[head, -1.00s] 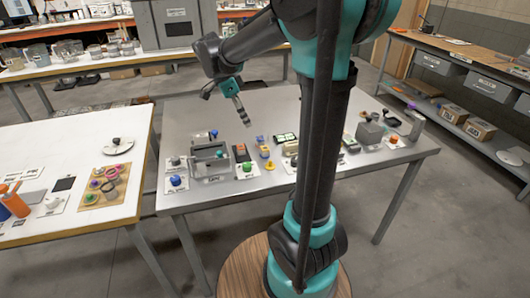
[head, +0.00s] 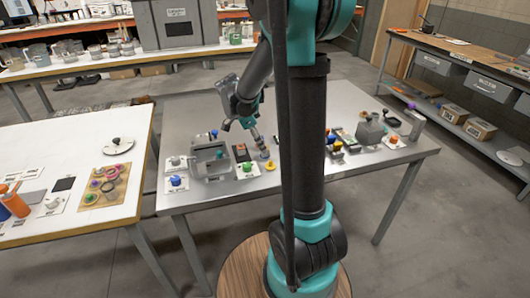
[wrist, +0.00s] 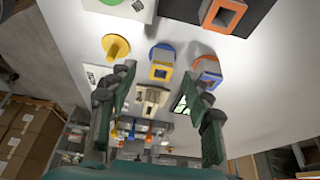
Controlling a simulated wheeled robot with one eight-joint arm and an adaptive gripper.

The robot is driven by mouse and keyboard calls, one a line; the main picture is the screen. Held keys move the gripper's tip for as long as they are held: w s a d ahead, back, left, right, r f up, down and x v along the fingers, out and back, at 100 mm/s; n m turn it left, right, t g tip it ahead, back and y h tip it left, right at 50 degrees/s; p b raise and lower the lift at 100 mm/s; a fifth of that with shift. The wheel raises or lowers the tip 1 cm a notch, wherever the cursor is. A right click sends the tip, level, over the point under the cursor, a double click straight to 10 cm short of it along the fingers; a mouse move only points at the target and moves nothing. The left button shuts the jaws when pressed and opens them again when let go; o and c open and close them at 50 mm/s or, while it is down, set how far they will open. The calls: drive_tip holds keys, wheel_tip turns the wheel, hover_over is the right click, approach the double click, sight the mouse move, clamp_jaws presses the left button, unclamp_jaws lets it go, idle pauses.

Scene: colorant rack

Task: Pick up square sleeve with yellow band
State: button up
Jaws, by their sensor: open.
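The square sleeve with the yellow band (wrist: 160,72) shows in the wrist view as a small grey square piece with a yellow ring around it, with a blue round part behind it. It lies in the gap between the fingertips of my gripper (wrist: 160,80), which is open and empty. One finger is on each side, and I cannot tell whether either touches it. In the head view my gripper (head: 262,150) is low over the grey table, and the sleeve is largely hidden there by it.
A yellow round-based peg (wrist: 116,47) is at the left, and an orange square piece (wrist: 222,14) above. A grey bin (head: 211,166) stands left of my gripper on the table.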

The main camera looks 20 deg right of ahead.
drive_tip(key=shift+x, duration=1.9)
drive_tip(key=shift+w+d, duration=0.1)
drive_tip(key=shift+c, duration=0.5)
drive_tip(key=c, duration=0.9)
